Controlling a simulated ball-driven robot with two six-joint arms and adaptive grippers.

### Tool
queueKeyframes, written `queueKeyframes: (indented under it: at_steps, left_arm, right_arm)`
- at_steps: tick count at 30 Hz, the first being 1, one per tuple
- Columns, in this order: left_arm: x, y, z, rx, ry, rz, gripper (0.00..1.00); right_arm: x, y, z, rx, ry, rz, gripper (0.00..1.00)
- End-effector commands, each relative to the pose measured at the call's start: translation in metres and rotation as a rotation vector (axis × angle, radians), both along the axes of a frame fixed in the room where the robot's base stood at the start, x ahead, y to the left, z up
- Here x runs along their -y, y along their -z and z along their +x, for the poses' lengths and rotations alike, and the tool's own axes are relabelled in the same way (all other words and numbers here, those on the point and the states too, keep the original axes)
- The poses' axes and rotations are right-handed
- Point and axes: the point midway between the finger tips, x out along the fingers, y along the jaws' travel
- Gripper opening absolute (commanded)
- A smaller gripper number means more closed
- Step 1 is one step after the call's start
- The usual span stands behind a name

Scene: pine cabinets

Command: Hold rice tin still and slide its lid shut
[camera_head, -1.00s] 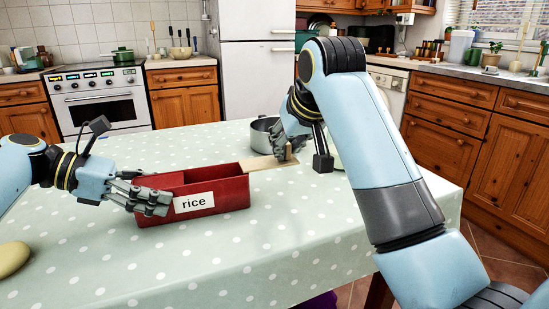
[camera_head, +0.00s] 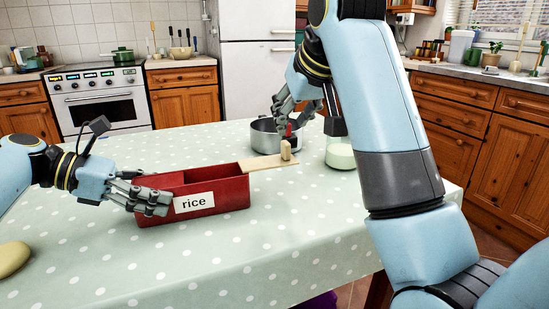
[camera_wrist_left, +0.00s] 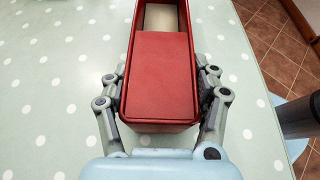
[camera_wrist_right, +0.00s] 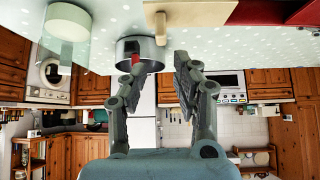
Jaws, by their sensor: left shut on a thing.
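The red rice tin (camera_head: 232,194) with a white "rice" label sits on the table. Its pale wooden lid (camera_head: 262,163) sticks out flat past the tin's right end, with an upright knob (camera_head: 286,150) at its outer end. My left gripper (camera_head: 155,195) is shut around the tin's left end; the left wrist view shows a finger on each side of the tin (camera_wrist_left: 160,125). My right gripper (camera_head: 286,118) is open and empty, above and behind the knob. In the right wrist view, the lid (camera_wrist_right: 205,15) and knob (camera_wrist_right: 160,28) lie beyond its parted fingers (camera_wrist_right: 160,66).
A metal pot (camera_head: 264,138) stands close behind the lid, with something red at its rim. A glass jar (camera_head: 341,154) with pale contents stands right of the knob. A yellowish rounded object (camera_head: 12,258) lies at the left front. The table's front middle is clear.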

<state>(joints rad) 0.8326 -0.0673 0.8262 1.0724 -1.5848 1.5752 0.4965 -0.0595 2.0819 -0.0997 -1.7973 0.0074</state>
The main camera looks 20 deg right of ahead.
Motion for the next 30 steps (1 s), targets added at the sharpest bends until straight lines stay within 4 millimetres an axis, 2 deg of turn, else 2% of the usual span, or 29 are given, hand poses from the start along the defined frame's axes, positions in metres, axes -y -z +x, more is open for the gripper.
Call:
queueKeyframes:
  at_steps: [1, 10, 16, 21, 24, 30]
  left_arm:
    - [-0.002, 0.007, -0.002, -0.009, 0.0, 0.009, 0.02]
    - [-0.002, 0.007, -0.002, -0.009, -0.001, 0.009, 0.02]
    - [-0.002, 0.007, -0.002, -0.008, -0.001, 0.008, 0.02]
    - [-0.002, 0.006, -0.002, -0.008, -0.001, 0.007, 0.02]
    - [-0.002, 0.006, -0.002, -0.008, -0.001, 0.007, 0.02]
    - [-0.002, 0.006, -0.002, -0.008, -0.001, 0.007, 0.02]
  right_arm:
    - [0.0, -0.004, -0.001, 0.002, 0.0, 0.0, 0.29]
    - [0.0, -0.007, -0.003, 0.0, 0.0, 0.0, 0.29]
    - [-0.001, -0.004, -0.005, -0.001, -0.001, 0.001, 0.52]
    - [-0.004, 0.011, -0.022, -0.003, -0.001, 0.002, 0.74]
    - [-0.003, 0.014, -0.02, -0.002, 0.0, 0.0, 0.87]
    - [-0.002, 0.032, -0.005, -0.004, 0.0, 0.0, 0.88]
